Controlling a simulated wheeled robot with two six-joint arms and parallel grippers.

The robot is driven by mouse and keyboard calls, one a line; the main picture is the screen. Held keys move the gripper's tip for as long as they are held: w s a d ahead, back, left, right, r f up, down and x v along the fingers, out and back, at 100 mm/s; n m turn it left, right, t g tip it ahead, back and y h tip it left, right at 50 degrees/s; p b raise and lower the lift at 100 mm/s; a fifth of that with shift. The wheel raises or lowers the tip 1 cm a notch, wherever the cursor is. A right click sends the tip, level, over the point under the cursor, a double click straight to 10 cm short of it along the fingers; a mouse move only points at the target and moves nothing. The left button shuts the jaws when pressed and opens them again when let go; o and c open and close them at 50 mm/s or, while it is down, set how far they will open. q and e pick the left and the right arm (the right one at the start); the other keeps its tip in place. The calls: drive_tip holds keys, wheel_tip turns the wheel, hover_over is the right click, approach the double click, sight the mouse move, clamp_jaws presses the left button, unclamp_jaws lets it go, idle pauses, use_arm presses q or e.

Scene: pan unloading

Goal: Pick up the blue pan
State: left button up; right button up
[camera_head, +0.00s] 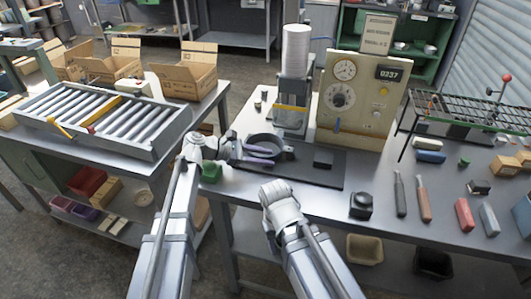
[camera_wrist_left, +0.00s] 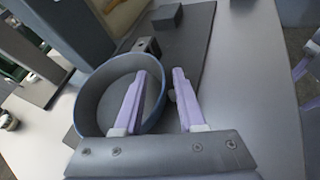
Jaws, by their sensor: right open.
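The blue pan (camera_head: 262,138) is a round, dark-walled pan with a blue outer side, near the dark mat on the workbench. In the left wrist view the pan (camera_wrist_left: 92,92) fills the left middle. My left gripper (camera_head: 270,155) is at the pan's near side with its purple fingers apart. In the left wrist view, one finger of the gripper (camera_wrist_left: 160,78) overlaps the pan's opening and the other is outside, with the rim between them. My right gripper (camera_wrist_left: 307,86) shows partly at the right edge, apart from the pan; its fingers are hidden in the head view.
A dark mat (camera_head: 318,175) bears a small black block (camera_head: 323,158). A grey machine with a white cylinder (camera_head: 296,50) and a dial panel (camera_head: 352,95) stand behind. A black knobbed object (camera_head: 361,204) and several tools lie right. A roller tray (camera_head: 100,120) is left.

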use_arm(q)
clamp_jaws()
drive_tip(key=shift+s, duration=0.1)
idle(1.2)
